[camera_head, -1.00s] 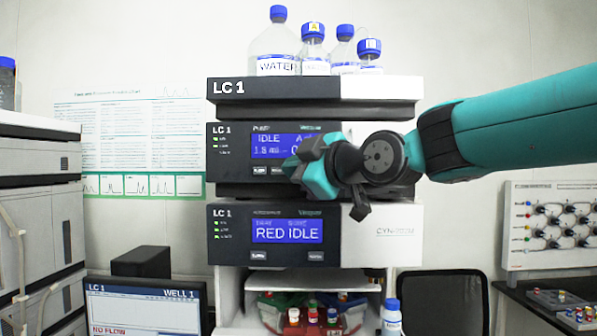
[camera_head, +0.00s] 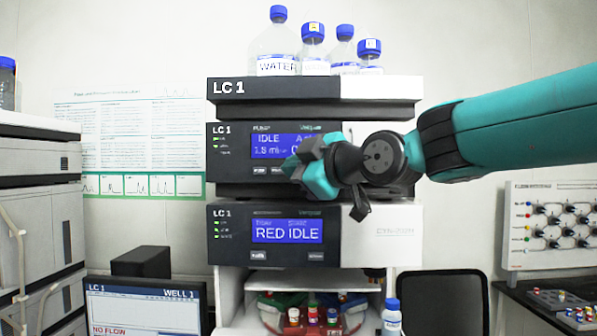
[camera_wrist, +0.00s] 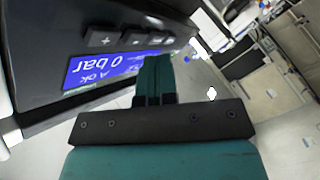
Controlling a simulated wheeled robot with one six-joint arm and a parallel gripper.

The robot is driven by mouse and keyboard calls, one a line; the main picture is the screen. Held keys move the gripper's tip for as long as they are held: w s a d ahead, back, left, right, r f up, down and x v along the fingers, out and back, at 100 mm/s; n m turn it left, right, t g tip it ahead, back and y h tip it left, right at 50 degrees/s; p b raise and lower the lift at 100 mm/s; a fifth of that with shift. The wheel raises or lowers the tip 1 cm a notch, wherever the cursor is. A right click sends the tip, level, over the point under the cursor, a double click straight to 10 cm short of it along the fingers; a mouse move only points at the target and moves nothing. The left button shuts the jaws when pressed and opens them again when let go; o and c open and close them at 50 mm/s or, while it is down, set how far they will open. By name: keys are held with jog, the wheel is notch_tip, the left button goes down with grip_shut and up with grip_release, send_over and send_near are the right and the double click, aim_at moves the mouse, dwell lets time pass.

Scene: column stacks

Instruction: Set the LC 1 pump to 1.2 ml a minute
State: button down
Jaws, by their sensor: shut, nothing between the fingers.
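The LC 1 pump (camera_head: 228,168) is the dark-fronted upper module of the stack. Its blue display (camera_head: 268,145) reads IDLE and what looks like 1.8 ml; its right part is covered by my gripper. Small buttons (camera_head: 260,171) sit below the display. My gripper (camera_head: 292,168) is shut and empty at the pump's front, over the button row's right side. The wrist view shows the pump tilted and upside down, with the display (camera_wrist: 110,70) reading 0 bar, a plus button (camera_wrist: 105,38) and others beside it. The closed fingertips (camera_wrist: 155,62) are near these buttons; contact cannot be told.
Below is a second LC 1 module (camera_head: 232,240) reading RED IDLE. Bottles (camera_head: 277,45) with blue caps stand on top. A monitor (camera_head: 145,303) at lower left shows LC 1, WELL 1, NO FLOW. Vials (camera_head: 313,314) and a bottle (camera_head: 391,318) stand below.

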jog(key=shift+w, duration=0.1)
jog(key=shift+w, duration=0.35)
jog(key=shift+w, duration=0.4)
dwell(0.7)
jog(key=shift+s+b, duration=0.1)
jog(key=shift+b, duration=0.25)
jog(key=shift+s+b, duration=0.6)
jog(key=shift+s, duration=0.15)
jog(key=shift+s+a+b, duration=0.1)
jog(key=shift+s+b, duration=1.55)
jog(key=shift+s, duration=0.85)
dwell(0.5)
